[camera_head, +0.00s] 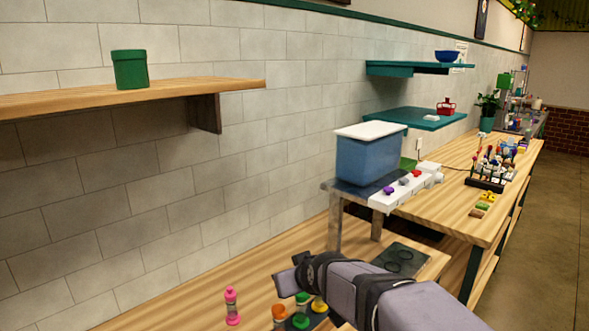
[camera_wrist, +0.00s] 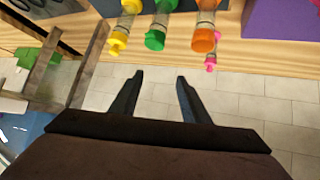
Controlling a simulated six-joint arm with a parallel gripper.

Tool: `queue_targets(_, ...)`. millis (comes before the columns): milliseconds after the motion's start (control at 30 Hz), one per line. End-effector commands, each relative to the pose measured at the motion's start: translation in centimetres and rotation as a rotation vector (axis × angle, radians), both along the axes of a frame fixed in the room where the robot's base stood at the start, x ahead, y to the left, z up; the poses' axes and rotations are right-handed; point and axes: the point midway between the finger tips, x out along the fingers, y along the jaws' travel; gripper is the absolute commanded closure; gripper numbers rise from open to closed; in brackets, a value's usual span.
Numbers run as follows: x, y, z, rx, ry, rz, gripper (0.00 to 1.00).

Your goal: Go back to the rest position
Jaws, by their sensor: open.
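My gripper (camera_wrist: 159,76) is open, with its two dark fingers apart and nothing between them in the wrist view. In the head view my arm reaches in from the lower right over the wooden counter, and its fingers are hard to make out there. Several small tubes with coloured ends stand near it: a yellow one (camera_head: 319,306), a green one (camera_head: 301,320), an orange one (camera_head: 279,315) and a pink one (camera_head: 232,306). The wrist view shows yellow (camera_wrist: 117,43), green (camera_wrist: 156,38) and orange (camera_wrist: 204,40) ends beyond the fingertips, apart from them.
A blue bin (camera_head: 370,160) with a white lid stands on a raised stand behind my arm. A wooden shelf (camera_head: 60,101) with a green pot (camera_head: 130,70) is on the tiled wall. Teal shelves (camera_head: 400,120) hang further right. The counter left of the pink tube is clear.

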Motion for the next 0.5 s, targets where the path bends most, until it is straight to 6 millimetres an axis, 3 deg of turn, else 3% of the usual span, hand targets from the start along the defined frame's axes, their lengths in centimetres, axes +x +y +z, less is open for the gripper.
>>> queue_targets(33, -2.0, -2.3, -1.9, -0.028, 0.071, -0.027, 0.58)
queue_targets(200, -9.5, -8.2, -8.4, -0.085, 0.318, -0.127, 0.58)
queue_targets(300, -14.5, -10.9, -12.1, -0.096, 0.464, -0.197, 0.58)
queue_targets(500, -23.8, -13.9, -17.5, -0.088, 0.712, -0.322, 0.58)
